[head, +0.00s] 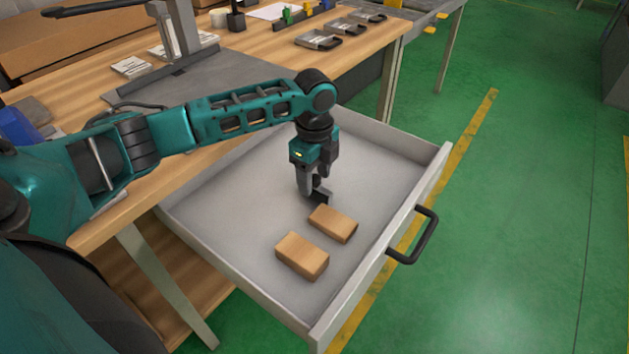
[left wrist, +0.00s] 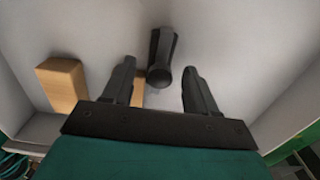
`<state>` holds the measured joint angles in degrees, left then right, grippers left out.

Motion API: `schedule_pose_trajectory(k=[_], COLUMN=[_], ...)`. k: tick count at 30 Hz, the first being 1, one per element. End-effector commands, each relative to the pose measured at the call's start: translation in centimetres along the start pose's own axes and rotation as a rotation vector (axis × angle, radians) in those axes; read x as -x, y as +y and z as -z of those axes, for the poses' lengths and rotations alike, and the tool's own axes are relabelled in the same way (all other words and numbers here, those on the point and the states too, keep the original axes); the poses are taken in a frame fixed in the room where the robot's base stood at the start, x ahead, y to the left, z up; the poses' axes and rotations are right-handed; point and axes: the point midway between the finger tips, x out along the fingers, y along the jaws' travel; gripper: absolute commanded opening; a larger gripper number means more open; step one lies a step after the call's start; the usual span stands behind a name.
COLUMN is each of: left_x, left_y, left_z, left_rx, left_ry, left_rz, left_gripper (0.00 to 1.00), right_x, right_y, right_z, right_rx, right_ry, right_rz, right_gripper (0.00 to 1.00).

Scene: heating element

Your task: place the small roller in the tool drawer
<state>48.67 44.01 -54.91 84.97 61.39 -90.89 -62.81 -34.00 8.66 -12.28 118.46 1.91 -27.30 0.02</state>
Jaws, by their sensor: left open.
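The tool drawer (head: 235,190) is pulled open below the wooden workbench, with its grey floor in plain view. My left gripper (head: 314,190) points down inside the drawer, just behind the wooden blocks. In the left wrist view its two fingers (left wrist: 158,88) are spread apart. The small roller (left wrist: 163,55), a dark short cylinder, shows between and just beyond the fingertips, with a gap to each finger. In the head view the roller (head: 321,197) is a dark piece by the fingertips, partly hidden. Whether it lies flat on the drawer floor is hard to tell. My right gripper is not in view.
Two wooden blocks, one nearer (head: 301,256) and one farther (head: 333,224), lie in the drawer's front part. The drawer's black handle (head: 414,238) is on its right outer face. The workbench (head: 275,62) holds small trays and tools. The drawer's left and back floor is clear.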

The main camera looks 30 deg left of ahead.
Motion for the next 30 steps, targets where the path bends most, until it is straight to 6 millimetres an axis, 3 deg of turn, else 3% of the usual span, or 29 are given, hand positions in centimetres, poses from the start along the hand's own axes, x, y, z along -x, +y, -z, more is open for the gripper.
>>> schedule_pose_trajectory(k=[1,6,12,18,30], left_x=[1.6,5.3,8.2,9.2,9.1], left_y=[-0.1,-0.1,-0.1,0.0,0.0], left_z=[0.0,0.0,0.0,0.0,0.0], left_rx=[0.000,0.000,0.000,0.001,0.001], left_ry=[0.001,0.000,0.001,0.001,0.001], left_rz=[0.005,0.004,0.002,0.001,0.000], left_gripper=[0.58,0.58,0.58,0.58,0.58], right_x=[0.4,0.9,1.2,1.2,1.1], right_y=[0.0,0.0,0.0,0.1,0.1], right_z=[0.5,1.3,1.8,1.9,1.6], right_rx=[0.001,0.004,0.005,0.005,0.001], right_ry=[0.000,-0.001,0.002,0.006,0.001], right_rz=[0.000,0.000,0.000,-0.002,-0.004], right_gripper=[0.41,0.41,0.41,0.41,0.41])
